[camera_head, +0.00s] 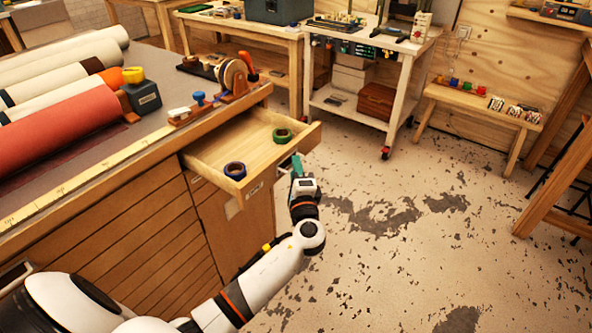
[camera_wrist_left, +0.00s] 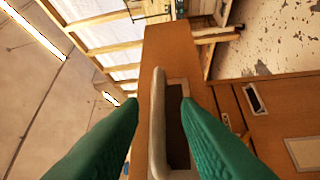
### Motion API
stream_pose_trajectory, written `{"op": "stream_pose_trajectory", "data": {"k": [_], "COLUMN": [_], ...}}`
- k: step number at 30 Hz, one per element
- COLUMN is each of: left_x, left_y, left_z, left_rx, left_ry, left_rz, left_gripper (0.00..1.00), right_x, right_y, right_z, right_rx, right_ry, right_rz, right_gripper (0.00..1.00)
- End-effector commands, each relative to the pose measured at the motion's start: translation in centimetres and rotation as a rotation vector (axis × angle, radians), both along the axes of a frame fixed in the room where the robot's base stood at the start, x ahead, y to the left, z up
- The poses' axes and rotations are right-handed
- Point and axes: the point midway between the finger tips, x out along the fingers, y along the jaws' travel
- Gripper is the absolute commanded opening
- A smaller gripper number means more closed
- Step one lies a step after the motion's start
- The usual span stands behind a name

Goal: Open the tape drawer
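The wooden tape drawer (camera_head: 268,172) stands pulled out from the workbench in the head view. A gap shows on each side of the handle. My right gripper is in neither view.
The workbench top carries several large rolls (camera_head: 70,125), a tape dispenser (camera_head: 143,93) and a yellow ruler strip (camera_head: 95,168). A white cart (camera_head: 398,70) and a low bench (camera_head: 480,105) stand behind. The floor (camera_head: 400,240) right of the drawer is clear.

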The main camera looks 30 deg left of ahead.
Motion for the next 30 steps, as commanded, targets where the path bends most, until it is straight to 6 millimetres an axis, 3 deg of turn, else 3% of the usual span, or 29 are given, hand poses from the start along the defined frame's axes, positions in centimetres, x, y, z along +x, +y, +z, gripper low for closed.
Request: {"op": "stream_pose_trajectory", "data": {"k": [5, 18, 30], "left_x": [-0.8, -5.5, -5.7], "left_y": [-0.7, -4.6, -4.8], "left_z": [-0.2, -1.0, -1.0], "left_rx": [-0.001, -0.001, 0.000], "left_ry": [0.000, 0.001, 0.000], "left_rz": [-0.001, 0.000, 0.000], "left_gripper": [0.30, 0.30, 0.30], "right_x": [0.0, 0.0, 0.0], "right_y": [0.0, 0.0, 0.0], "right_z": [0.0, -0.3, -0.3], "right_rx": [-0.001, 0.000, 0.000], "right_ry": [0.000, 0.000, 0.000], "right_rz": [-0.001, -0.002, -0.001], "right_gripper": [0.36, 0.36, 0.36]}}
